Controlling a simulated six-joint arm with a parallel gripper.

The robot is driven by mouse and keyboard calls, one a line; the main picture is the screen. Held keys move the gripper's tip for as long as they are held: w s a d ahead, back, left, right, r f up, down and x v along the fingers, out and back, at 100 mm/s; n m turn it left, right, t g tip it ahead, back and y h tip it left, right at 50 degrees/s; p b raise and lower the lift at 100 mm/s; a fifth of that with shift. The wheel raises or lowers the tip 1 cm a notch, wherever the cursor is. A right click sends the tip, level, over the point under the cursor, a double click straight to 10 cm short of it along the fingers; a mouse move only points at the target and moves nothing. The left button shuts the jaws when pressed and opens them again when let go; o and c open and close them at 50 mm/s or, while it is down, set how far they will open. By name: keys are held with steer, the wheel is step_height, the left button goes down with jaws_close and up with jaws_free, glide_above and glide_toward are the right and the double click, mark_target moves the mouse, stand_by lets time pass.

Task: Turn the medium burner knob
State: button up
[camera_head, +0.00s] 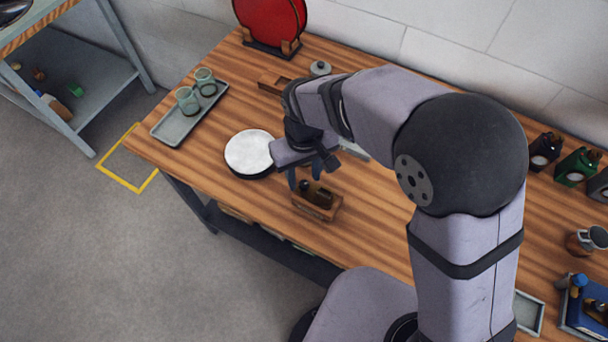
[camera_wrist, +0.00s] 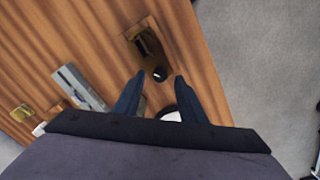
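I cannot pick out a medium burner knob for certain in either view. A long grey block (camera_wrist: 80,88) lies on the table left of my fingers in the wrist view; its details are too small to read. In the head view a piece of grey (camera_head: 353,148) shows beside my wrist, mostly hidden by the arm. My gripper (camera_head: 304,173) is open and empty, pointing down above the table, just behind a small wooden box (camera_head: 318,206). In the wrist view its two fingers (camera_wrist: 158,90) stand apart, with the box and its dark bottle (camera_wrist: 151,47) beyond them.
A white-topped round thing (camera_head: 250,151) stands left of my gripper. A grey tray (camera_head: 168,128) with two glasses lies further left. A red disc (camera_head: 272,20) stands at the back. Several dark and green canisters (camera_head: 576,167) stand at the right.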

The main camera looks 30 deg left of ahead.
steer(key=shift+f, duration=0.95)
jaws_close()
